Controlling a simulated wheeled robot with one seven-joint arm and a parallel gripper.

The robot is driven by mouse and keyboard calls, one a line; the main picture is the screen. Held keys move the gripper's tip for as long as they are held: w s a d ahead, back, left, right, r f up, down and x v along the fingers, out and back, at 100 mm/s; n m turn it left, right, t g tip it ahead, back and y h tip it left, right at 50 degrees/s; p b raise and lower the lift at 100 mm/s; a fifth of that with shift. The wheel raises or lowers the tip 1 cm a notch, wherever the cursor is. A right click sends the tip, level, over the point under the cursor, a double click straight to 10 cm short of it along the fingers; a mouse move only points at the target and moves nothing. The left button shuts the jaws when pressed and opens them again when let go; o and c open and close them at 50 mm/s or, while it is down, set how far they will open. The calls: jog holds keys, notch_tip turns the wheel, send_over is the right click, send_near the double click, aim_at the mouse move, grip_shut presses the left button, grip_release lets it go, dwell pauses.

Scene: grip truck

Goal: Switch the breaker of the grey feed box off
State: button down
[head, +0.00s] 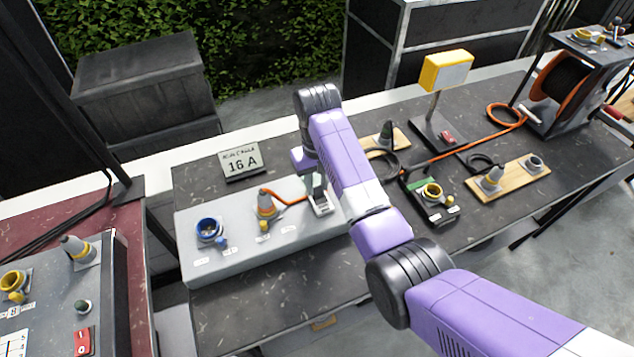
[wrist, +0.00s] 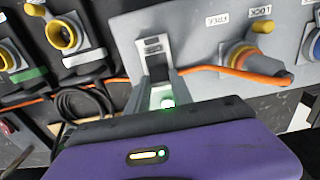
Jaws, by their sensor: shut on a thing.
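The grey feed box (head: 262,250) lies on the dark bench, with a blue socket (head: 209,230) and an orange-collared plug (head: 266,205) on its top. The breaker (head: 320,206) is a small light housing at the box's right end. It also shows in the wrist view (wrist: 153,46), with dark slots. My gripper (wrist: 158,92) reaches down to the breaker and is shut on its lever, which is mostly hidden between the fingers. In the head view my arm partly covers the gripper and the box's right end.
A 16 A sign (head: 242,162) stands behind the box. An orange cable (wrist: 235,74) runs from the plug past the breaker. To the right are a black socket box (head: 432,196), a yellow lamp (head: 446,71) and a cable reel (head: 560,80).

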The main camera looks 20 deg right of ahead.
aim_at(319, 195)
jog(key=shift+s, duration=0.1)
jog(key=shift+s+r+t, duration=0.1)
jog(key=shift+s+t, duration=0.2)
jog(key=shift+t, duration=0.4)
jog(key=shift+s+t, duration=0.3)
jog(key=shift+t, duration=0.4)
jog(key=s+t, duration=0.1)
jog(key=t, duration=0.1)
jog(key=shift+s+t+b, duration=0.15)
jog(key=shift+t+b, duration=0.15)
jog(key=t+b, duration=0.2)
jog(key=s+f+t+b, duration=0.1)
jog(key=t, duration=0.1)
jog(key=shift+s+f+b, duration=0.1)
jog(key=shift+s+b, duration=0.2)
jog(key=shift+b, duration=0.1)
jog(key=shift+s+t+b, duration=0.25)
jog(key=shift+t+b, duration=0.55)
jog(key=shift+b, duration=0.25)
jog(key=c, duration=1.1)
grip_release()
